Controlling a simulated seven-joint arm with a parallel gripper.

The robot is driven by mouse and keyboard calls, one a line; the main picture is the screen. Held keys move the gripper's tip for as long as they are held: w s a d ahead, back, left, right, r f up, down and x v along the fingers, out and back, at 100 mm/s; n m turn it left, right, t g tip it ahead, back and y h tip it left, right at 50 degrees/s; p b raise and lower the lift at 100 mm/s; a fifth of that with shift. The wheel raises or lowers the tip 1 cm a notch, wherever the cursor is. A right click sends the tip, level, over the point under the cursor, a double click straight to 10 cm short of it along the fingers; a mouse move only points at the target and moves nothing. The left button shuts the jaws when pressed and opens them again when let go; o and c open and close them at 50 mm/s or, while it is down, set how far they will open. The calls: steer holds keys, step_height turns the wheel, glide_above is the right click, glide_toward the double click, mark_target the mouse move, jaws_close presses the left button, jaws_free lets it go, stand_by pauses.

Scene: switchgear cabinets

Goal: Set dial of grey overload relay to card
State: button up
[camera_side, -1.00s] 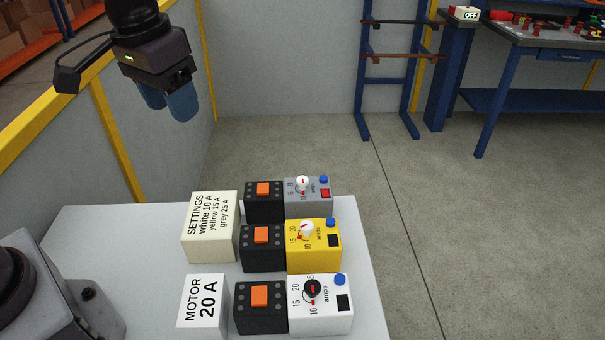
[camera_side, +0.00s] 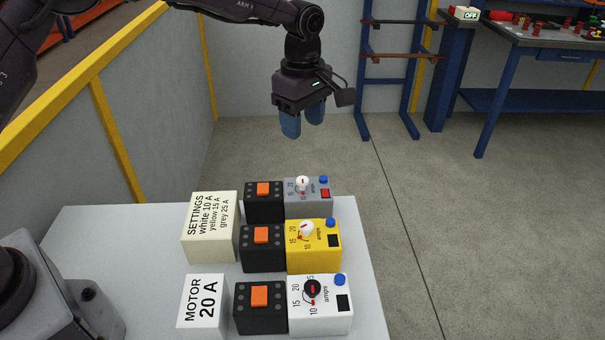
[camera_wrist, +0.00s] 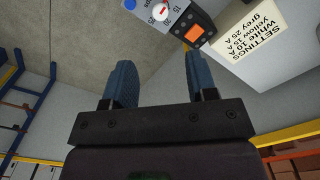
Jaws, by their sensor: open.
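The grey overload relay (camera_side: 312,194) sits at the back of the row on the light table. Its dial (camera_side: 302,184) is a white knob with a red mark; a blue button and a red button are beside it. The dial also shows at the top of the wrist view (camera_wrist: 160,11). The settings card block (camera_side: 211,228) reads white 10 A, yellow 15 A, grey 25 A; it is upside down in the wrist view (camera_wrist: 262,30). My gripper (camera_side: 302,134) is open and empty, above and behind the grey relay, its blue fingers pointing down.
A yellow relay (camera_side: 316,259) and a white relay (camera_side: 312,322) stand in front. Black contactors with orange tops, such as the grey relay's neighbour (camera_side: 264,205), stand left of each relay. A MOTOR 20 A block (camera_side: 203,303) is at front left.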

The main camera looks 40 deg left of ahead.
mark_target(302, 179)
step_height(302, 179, down, 13)
steer(key=shift+r, duration=0.15)
stand_by(0.4)
steer(key=c, duration=0.9)
